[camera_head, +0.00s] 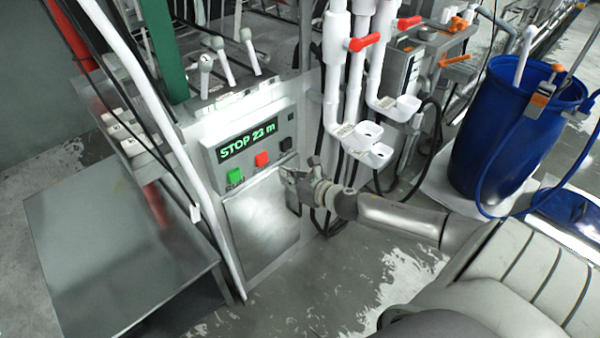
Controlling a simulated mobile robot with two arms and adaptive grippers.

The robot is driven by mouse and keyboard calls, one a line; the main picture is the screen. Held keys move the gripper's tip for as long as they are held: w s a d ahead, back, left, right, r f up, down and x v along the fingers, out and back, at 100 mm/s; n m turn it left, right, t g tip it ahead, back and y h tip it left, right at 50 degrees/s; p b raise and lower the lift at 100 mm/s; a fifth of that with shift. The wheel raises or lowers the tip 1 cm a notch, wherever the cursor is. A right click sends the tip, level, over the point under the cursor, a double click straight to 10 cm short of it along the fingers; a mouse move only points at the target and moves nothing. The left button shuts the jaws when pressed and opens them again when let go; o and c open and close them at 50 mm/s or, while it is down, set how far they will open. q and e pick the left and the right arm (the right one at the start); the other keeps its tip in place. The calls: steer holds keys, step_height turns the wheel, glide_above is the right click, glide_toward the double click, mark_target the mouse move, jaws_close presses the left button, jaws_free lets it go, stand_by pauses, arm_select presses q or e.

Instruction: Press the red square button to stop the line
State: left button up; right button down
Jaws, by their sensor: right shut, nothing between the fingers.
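The red square button (261,159) sits on the grey control panel (222,163), between a green button (235,176) and a black button (286,143). The lit green display (248,140) above the buttons reads "STOP", followed by a number and "m". My right gripper (285,174) is shut and empty. In the picture it is just right of and a little below the red button, close to the panel front. The red button is in plain sight, and I see no contact between it and the gripper. My left gripper is not in view.
Levers with white knobs (205,64) stand above the panel. White pipes with red valve handles (364,42) and white cups (376,154) rise to its right. A grey metal table (110,260) is at the left. A blue barrel (495,130) stands at the right.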

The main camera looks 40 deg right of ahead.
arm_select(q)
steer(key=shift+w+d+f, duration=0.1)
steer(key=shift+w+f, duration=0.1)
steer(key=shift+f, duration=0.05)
arm_select(e)
steer(key=shift+v, duration=2.8)
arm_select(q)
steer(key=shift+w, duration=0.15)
arm_select(e)
steer(key=shift+a, duration=0.1)
steer(key=s+d+f+m+g+h, duration=0.1)
steer(key=s+f+m+g, duration=0.1)
steer(key=s+f+m, duration=0.6)
steer(key=s+d+f+m+g+h, duration=0.15)
steer(key=f+m, duration=0.25)
steer(key=f, duration=0.8)
steer(key=s+d+f+m+g+h, duration=0.1)
steer(key=s+d+f+m+g, duration=0.15)
steer(key=s+f+m, duration=0.55)
steer(key=s+a+f+m+g+y, duration=0.1)
steer(key=s+a+f+m+g, duration=0.2)
steer(key=s+a+f+m, duration=0.4)
steer(key=s+a+f+m+g+y, duration=0.1)
steer(key=s+a+f+m+g, duration=0.3)
steer(key=s+a+f, duration=0.9)
steer(key=s+a+m, duration=0.1)
steer(key=s+m, duration=0.2)
steer(key=s, duration=0.4)
steer(key=shift+f+m, duration=0.3)
